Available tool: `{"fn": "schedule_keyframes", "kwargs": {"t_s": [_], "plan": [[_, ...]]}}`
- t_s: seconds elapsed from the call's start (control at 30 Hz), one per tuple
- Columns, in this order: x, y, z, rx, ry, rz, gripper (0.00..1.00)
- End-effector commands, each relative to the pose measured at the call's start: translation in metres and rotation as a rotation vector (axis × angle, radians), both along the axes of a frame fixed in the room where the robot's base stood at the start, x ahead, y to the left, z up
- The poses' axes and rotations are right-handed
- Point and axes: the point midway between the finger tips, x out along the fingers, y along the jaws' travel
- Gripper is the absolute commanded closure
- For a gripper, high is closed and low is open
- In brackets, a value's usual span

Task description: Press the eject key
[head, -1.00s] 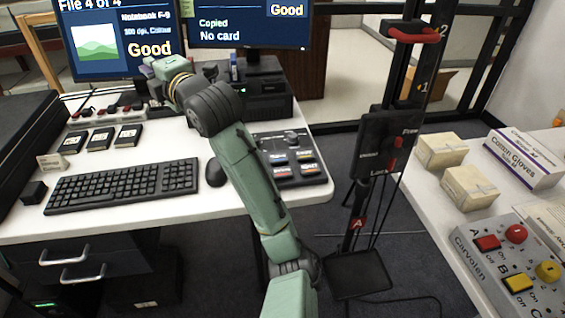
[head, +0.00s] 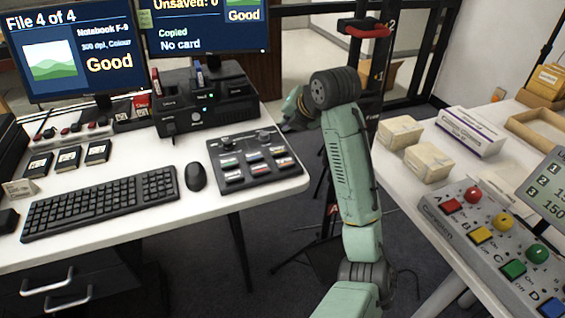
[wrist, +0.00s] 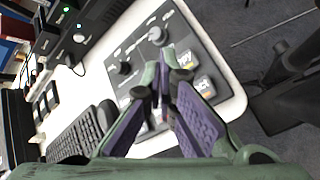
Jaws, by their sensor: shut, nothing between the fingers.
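The control panel (head: 270,136) is a dark grey box with a knob and two rows of coloured keys, at the right front corner of the white desk.
A black card reader unit (head: 205,104) stands behind the panel. A mouse (head: 196,176) and keyboard (head: 100,204) lie to its left. A red-handled stand (head: 363,29) rises behind my arm. A side table at right holds boxes (head: 428,163) and a button console (head: 490,238).

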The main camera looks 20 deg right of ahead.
Motion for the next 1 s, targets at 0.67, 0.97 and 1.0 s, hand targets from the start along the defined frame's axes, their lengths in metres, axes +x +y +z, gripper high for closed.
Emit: {"fn": "schedule_keyframes", "kwargs": {"t_s": [0.67,0.97,1.0], "plan": [[-0.001,-0.002,-0.019,-0.001,0.003,-0.001,1.0],[-0.001,-0.002,-0.061,-0.001,0.004,-0.002,1.0],[-0.001,-0.002,-0.067,-0.001,0.004,-0.002,1.0]]}}
